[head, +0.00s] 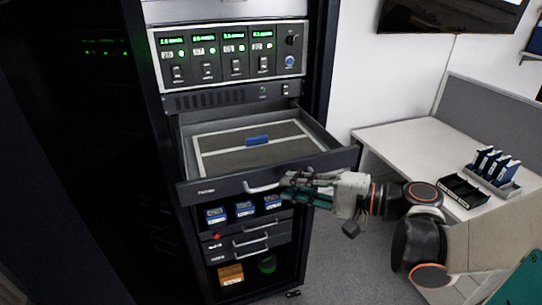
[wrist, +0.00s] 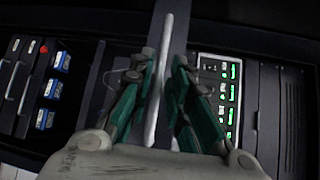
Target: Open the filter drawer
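The filter drawer (head: 330,160), a wide dark drawer in the rack, stands pulled well out, and its grey inside with white strips shows in the head view. Its label is too small to read. A small blue block (head: 257,140) lies inside. My gripper (head: 287,187) is at the right part of the drawer's light bar handle (head: 262,188). In the wrist view the handle (wrist: 160,70) runs between the two green-padded fingers of my gripper (wrist: 163,68). The fingers stand apart, with a gap visible beside the bar.
Above the drawer is a panel with green displays and switches (head: 230,56). Below are blue-labelled modules (head: 245,208), smaller handled drawers (head: 250,242) and an orange box (head: 230,274). A white desk (head: 400,140) with a black tray (head: 464,190) stands at the right.

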